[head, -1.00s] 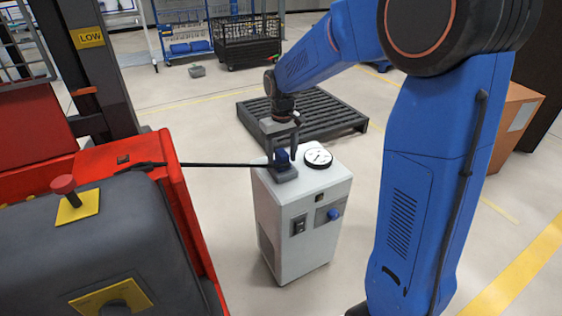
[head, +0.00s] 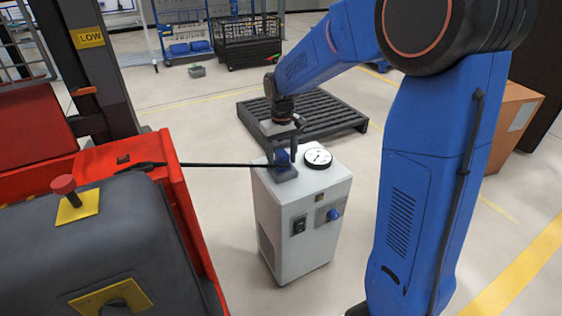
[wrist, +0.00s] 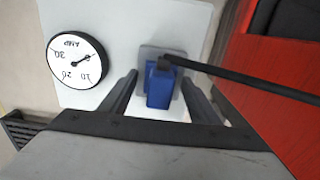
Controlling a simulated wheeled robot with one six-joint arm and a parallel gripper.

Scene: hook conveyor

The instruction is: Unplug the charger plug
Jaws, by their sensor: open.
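The blue charger plug (head: 283,157) sits in a grey socket block (head: 286,174) on top of the white charger cabinet (head: 300,228). A black cable (head: 215,164) runs from the plug left to the red truck. My gripper (head: 284,146) points down over the plug from above. In the wrist view the blue plug (wrist: 159,87) lies between the two dark fingers of my gripper (wrist: 159,88), with a visible gap on each side. The fingers are open and hold nothing. The fingers partly hide the plug in the head view.
A round dial gauge (head: 318,158) is on the cabinet top beside the socket, close to my gripper. The red and grey truck (head: 125,225) stands at the left. A dark pallet (head: 302,117) lies behind the cabinet. A cardboard box (head: 515,130) is at the right.

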